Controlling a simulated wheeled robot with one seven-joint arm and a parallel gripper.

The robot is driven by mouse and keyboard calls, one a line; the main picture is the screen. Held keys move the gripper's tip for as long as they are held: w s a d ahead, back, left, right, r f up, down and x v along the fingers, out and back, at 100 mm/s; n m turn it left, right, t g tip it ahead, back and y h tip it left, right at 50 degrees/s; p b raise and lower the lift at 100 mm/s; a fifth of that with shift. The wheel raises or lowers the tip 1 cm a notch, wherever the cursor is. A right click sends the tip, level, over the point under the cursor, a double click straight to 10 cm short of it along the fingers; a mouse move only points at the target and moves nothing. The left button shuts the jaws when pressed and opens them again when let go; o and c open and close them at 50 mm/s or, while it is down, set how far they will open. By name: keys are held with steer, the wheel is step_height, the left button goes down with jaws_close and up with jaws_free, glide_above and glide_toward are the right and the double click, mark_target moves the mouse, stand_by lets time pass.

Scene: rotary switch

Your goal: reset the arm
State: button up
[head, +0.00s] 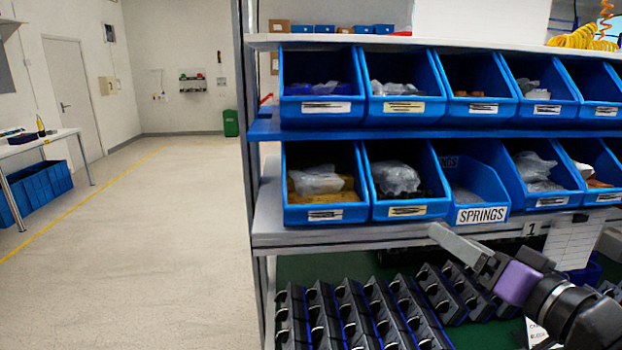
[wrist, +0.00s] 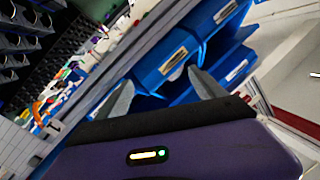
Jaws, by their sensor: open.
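My gripper (head: 462,246) is at the lower right of the head view, in front of the shelf edge just below the bin labelled SPRINGS (head: 481,215). Its grey finger points up and to the left, and the purple wrist part and black arm run to the lower right. In the wrist view my gripper (wrist: 163,95) shows two grey fingertips spread apart with nothing between them. Blue bins (wrist: 165,62) lie beyond the fingers there. The gripper is open and empty.
A rack holds two rows of blue bins (head: 317,88) with bagged parts. Several dark parts (head: 322,315) stand in rows on the green lower level. At the left are open floor (head: 150,250), a table (head: 35,143) and a green bin (head: 231,123).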

step_height(320, 180, up, 4)
steer(key=s+r+m+t+h, duration=0.1)
steer(key=s+m+t+h, duration=0.15)
steer(key=t, duration=0.25)
steer(key=s+d+f+m+h, duration=0.2)
steer(key=s+f+m+h, duration=0.25)
steer(key=s+h, duration=0.2)
steer(key=s+a+f+n+g+y, duration=0.1)
steer(key=s+a+f+n+g, duration=0.1)
steer(key=s+f, duration=0.6)
steer(key=s+a+f+n+g+y, duration=0.1)
steer(key=s+a+f+n+g, duration=0.1)
steer(key=s+f, duration=0.7)
steer(key=s+a+f+n+g+y, duration=0.2)
steer(key=s+f, duration=0.6)
steer(key=s, duration=0.6)
steer(key=a+n+g, duration=0.1)
steer(key=a+n, duration=0.1)
steer(key=n, duration=0.1)
steer(key=shift+s+a+f+n, duration=0.15)
steer(key=shift+a+n, duration=0.15)
steer(key=shift+a, duration=0.05)
